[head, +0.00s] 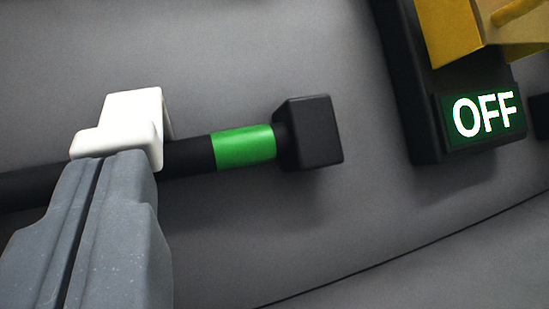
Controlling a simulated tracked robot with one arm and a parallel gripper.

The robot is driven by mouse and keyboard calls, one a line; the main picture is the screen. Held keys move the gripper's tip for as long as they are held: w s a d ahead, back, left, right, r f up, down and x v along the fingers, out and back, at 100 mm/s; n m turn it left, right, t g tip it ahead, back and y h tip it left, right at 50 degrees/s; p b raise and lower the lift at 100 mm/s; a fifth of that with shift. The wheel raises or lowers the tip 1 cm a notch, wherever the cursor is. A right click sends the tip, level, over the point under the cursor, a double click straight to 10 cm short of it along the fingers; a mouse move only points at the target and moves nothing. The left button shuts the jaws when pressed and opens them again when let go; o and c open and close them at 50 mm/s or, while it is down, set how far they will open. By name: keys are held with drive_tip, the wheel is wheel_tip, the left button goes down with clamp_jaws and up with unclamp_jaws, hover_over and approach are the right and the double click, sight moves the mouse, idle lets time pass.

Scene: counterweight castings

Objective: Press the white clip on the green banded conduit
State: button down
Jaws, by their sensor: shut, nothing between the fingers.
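The white clip (128,120) sits on the black conduit (188,157) at the left of the head view. The conduit has a green band (245,147) to the right of the clip and ends in a black block (310,133). My gripper (121,156) is shut and empty, with its fingertips at the lower edge of the clip. The tips overlap the clip's lower edge in the picture; I cannot tell whether they touch it. The fingers hide part of the conduit below the clip.
A black unit with a lit green OFF sign (485,115) and a yellow part (455,35) stands at the upper right. The grey panel (240,55) is bare above the conduit. A dark seam (400,258) crosses the lower right.

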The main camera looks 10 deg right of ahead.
drive_tip(key=shift+b+v, duration=1.3)
drive_tip(key=shift+v, duration=0.55)
drive_tip(key=shift+s+f+b, duration=0.3)
drive_tip(key=shift+s+f, duration=0.1)
drive_tip(key=shift+s, duration=0.05)
drive_tip(key=shift+s+a+f, duration=0.1)
drive_tip(key=shift+s+f, duration=0.2)
drive_tip(key=shift+f, duration=0.05)
drive_tip(key=v, duration=0.8)
drive_tip(key=shift+b, duration=0.45)
drive_tip(key=shift+r, duration=0.1)
